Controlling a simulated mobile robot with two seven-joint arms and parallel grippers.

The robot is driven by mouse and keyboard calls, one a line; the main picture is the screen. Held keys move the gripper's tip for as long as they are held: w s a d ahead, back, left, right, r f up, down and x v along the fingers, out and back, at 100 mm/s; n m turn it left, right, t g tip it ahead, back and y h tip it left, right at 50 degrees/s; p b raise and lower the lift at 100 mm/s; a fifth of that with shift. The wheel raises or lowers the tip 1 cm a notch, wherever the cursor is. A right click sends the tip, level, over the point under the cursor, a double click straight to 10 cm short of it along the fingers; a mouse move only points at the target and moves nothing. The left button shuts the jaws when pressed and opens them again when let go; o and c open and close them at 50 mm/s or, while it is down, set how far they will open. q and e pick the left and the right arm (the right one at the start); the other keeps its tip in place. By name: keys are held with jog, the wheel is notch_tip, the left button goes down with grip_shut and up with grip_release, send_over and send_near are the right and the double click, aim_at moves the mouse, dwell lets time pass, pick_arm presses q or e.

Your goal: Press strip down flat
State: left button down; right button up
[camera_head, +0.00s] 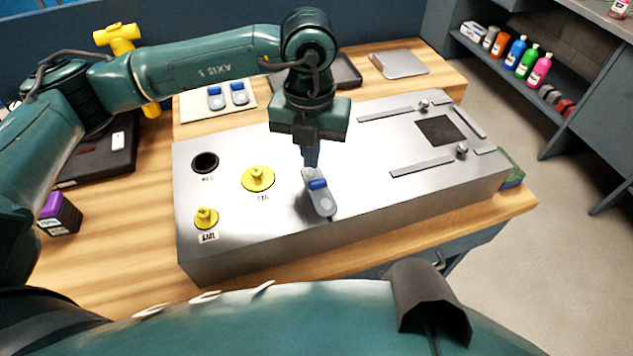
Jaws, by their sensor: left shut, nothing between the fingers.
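A grey metal box (240,232) stands on the wooden table. My left gripper (312,164) points down over the middle of its top. It is shut and empty. Just below its tips a grey piece with a blue pad (319,193) rests on the box top; I cannot tell whether the tips touch it. Flat grey strips lie around a dark square opening (440,131): one behind it (385,115), one in front (421,167) and one to its right (468,122). I cannot tell which piece the task calls the strip. My right gripper is not in view.
Yellow round plugs (258,180) (206,217) and a dark round hole (205,162) are on the box's left part. Behind it are a pale board (193,107) with two blue-grey pieces and a grey plate (398,64).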

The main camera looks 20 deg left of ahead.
aim_at(311, 171)
pick_arm(q)
jog(key=shift+f+b, duration=0.7)
jog(key=shift+f, duration=0.05)
dwell(0.3)
jog(key=shift+r, duration=0.1)
jog(key=shift+r+p, duration=1.35)
jog(key=shift+r, duration=1.1)
